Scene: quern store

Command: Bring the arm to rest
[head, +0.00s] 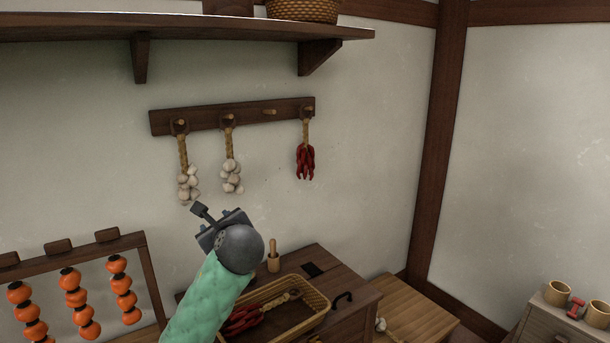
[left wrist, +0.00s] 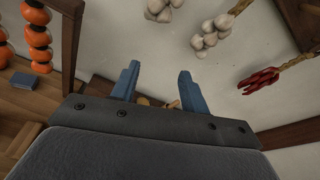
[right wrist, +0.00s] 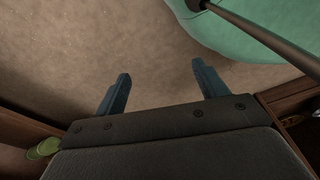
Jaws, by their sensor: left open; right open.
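My left arm, in a mint-green sleeve (head: 208,298), reaches up from the bottom of the head view. Its gripper (head: 222,228) is raised in front of the wall, below the hanging garlic, with the fingers mostly hidden there. In the left wrist view the left gripper (left wrist: 157,76) is open, with nothing between its fingers. My right arm is outside the head view. In the right wrist view the right gripper (right wrist: 160,78) is open and empty above a bare beige floor (right wrist: 120,40).
A peg rail (head: 232,116) holds two garlic strings (head: 231,176) and a red chili string (head: 305,162); one peg is bare. A basket (head: 318,318) with chilies sits on a wooden chest below. A persimmon rack (head: 122,291) stands left. A shelf (head: 200,27) juts out above.

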